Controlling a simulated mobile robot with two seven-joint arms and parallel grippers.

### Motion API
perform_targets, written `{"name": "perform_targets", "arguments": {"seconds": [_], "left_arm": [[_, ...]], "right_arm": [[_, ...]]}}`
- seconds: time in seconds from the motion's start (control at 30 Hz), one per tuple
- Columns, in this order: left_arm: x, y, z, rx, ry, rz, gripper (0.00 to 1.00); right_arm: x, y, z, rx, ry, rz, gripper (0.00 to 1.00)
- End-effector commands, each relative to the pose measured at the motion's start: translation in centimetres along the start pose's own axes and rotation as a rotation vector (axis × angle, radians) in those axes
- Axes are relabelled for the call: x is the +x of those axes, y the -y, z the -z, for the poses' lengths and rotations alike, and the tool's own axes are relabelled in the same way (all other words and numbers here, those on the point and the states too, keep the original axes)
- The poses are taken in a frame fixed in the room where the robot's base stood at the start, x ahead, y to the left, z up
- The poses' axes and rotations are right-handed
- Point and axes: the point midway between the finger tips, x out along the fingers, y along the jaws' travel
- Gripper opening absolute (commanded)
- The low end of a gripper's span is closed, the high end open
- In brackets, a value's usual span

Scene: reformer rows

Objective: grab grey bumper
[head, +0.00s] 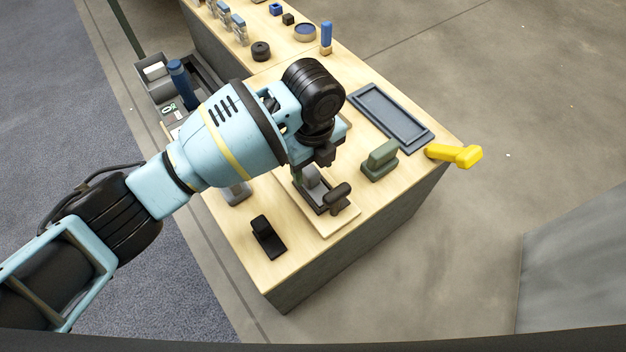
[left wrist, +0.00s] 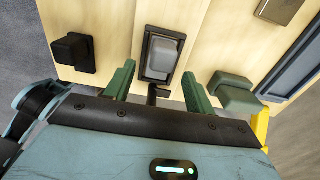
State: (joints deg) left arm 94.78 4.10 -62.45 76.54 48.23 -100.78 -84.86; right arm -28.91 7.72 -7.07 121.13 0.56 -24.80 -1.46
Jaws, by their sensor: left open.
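The grey bumper looks to be the light grey rounded block (left wrist: 162,53) in a dark rectangular holder (left wrist: 147,75). In the head view the grey block (head: 313,176) is partly hidden behind my left gripper. The dark holder with a knobbed lever (head: 338,195) stands on a pale wooden board there. My left gripper (left wrist: 160,73) is open. Its green fingers are apart, one on each side of the holder in the left wrist view, with nothing seen between their tips. In the head view the left gripper (head: 307,172) is over the holder, its fingers mostly hidden. My right gripper is not in view.
A black block on a base (head: 267,237) stands near the front left edge. A grey-green block (head: 380,160), a dark blue tray (head: 392,116) and a yellow handle-shaped piece (head: 455,154) lie to the right. Bins (head: 150,88) and small parts fill the back.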

Motion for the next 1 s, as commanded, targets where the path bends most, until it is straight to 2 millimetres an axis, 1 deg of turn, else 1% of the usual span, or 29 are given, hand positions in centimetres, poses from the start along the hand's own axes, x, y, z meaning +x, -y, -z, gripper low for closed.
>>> {"name": "perform_targets", "arguments": {"seconds": [0.03,0.2,0.3,0.5,0.87,0.9,1.0], "left_arm": [[1.2,0.0,-0.1,0.0,-0.003,-0.003,0.55],[3.6,0.1,-0.2,0.0,-0.002,-0.003,0.55],[4.1,0.1,-0.2,0.0,0.0,-0.001,0.55],[3.9,0.1,-0.2,0.0,0.001,0.0,0.55],[3.9,0.1,-0.2,0.0,0.001,0.0,0.07],[3.9,0.1,-0.2,0.0,0.001,0.0,0.06],[3.9,0.1,-0.2,0.0,0.001,0.0,0.06]], "right_arm": [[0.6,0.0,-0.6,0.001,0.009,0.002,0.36],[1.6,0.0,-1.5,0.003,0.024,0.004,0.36],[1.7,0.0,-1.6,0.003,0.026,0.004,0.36],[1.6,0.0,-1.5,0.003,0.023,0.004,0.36],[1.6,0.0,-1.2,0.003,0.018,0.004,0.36],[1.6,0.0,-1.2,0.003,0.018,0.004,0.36],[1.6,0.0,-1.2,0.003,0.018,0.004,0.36]]}}
